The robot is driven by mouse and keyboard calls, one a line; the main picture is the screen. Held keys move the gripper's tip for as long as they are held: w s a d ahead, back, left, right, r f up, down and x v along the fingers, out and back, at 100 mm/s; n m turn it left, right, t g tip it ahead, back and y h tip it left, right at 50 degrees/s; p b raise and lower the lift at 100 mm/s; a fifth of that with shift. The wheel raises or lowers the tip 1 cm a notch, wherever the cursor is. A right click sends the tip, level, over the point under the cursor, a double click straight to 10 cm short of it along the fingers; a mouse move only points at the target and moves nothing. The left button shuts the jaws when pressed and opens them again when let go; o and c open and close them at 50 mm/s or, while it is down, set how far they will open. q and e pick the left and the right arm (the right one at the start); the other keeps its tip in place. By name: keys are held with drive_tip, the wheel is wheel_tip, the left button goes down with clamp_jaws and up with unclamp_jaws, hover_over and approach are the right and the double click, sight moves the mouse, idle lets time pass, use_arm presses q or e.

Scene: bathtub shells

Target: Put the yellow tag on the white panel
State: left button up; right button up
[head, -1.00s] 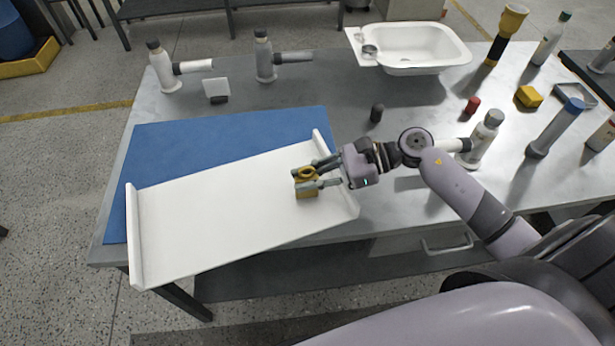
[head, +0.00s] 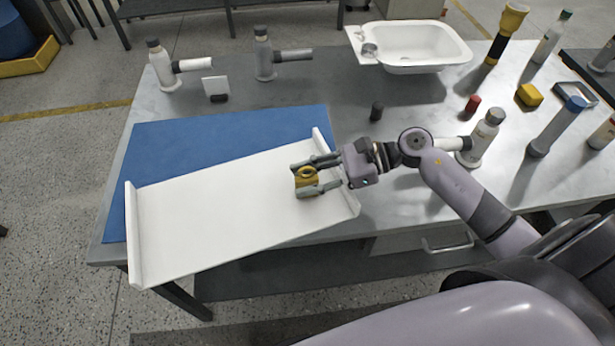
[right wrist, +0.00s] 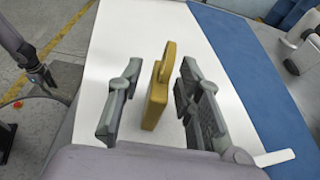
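The yellow tag (head: 308,182) has a ring-shaped top and stands upright near the right end of the white panel (head: 215,215). The panel is a wide white sheet with a raised lip at each end. My right gripper (head: 298,180) is open around the tag, one finger on each side. In the right wrist view, the tag (right wrist: 157,90) stands between the fingers (right wrist: 160,78) with a gap on both sides. Its base appears to rest on the panel. My left gripper (right wrist: 42,78) seems to show small at the left of the right wrist view; its opening is unclear.
A blue mat (head: 235,138) lies under and behind the panel. Bottles, a small white card stand (head: 215,88) and a white basin (head: 415,46) stand farther back. A dark cylinder (head: 377,112), a red piece (head: 472,105) and a yellow block (head: 529,94) are to the right.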

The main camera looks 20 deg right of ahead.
drive_tip(key=shift+r, duration=0.15)
drive_tip(key=shift+d, duration=0.25)
drive_tip(key=b+v, duration=0.2)
drive_tip(key=v, duration=0.9)
drive_tip(key=shift+s+d+r+b, duration=0.15)
drive_tip(key=shift+d+b, duration=0.1)
drive_tip(key=shift+b, duration=0.15)
